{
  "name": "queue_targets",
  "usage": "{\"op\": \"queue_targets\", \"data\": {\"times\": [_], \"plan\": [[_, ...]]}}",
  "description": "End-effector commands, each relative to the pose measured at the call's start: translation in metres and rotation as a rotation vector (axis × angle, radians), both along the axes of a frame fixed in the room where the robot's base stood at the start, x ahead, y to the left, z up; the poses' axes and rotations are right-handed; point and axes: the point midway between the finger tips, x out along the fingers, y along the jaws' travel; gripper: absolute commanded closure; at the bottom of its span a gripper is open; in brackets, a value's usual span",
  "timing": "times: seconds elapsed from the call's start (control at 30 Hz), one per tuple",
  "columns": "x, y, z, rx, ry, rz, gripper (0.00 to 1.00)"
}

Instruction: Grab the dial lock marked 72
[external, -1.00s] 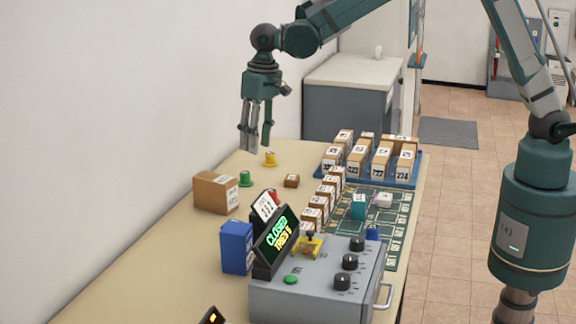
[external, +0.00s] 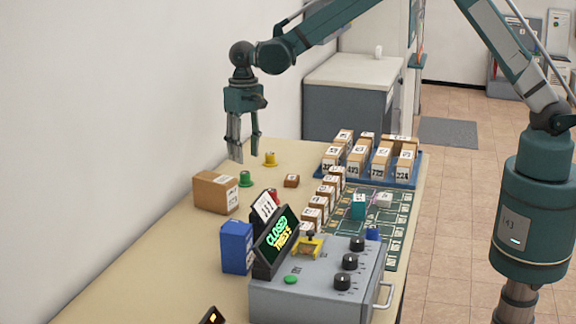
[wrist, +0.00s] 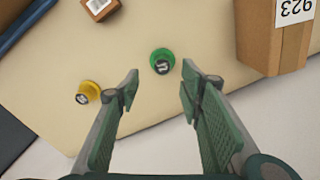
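A small green knob-like dial lock (external: 246,179) stands on the table, and it also shows in the wrist view (wrist: 162,61), with a dark marked top. A yellow one (external: 270,159) stands close by, to the left in the wrist view (wrist: 88,92). I cannot read the number on either, so which is 72 is unclear. A red piece (external: 273,194) is partly hidden behind the display. My gripper (external: 246,153) hangs above the table, open and empty, fingers pointing down. In the wrist view the green lock appears between and just beyond the open fingertips (wrist: 160,75).
A brown box (external: 210,191) stands near the green lock, at the right in the wrist view. A small brown block (external: 292,181) lies nearby. A blue tray (external: 372,182) holds several boxes. The grey control box (external: 305,297) and "CLOSED" display (external: 277,245) stand nearer the camera.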

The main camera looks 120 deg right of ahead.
Motion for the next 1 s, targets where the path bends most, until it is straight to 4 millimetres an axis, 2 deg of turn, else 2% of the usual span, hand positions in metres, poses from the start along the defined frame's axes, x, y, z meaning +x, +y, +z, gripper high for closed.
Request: {"op": "queue_targets", "data": {"times": [0.4,0.77,1.0], "plan": [[0.0,0.0,-0.025,0.0,0.0,0.0,0.62],[0.001,0.0,-0.026,0.0,0.0,0.0,0.62],[0.003,0.0,-0.043,0.0,0.0,0.0,0.62]]}}
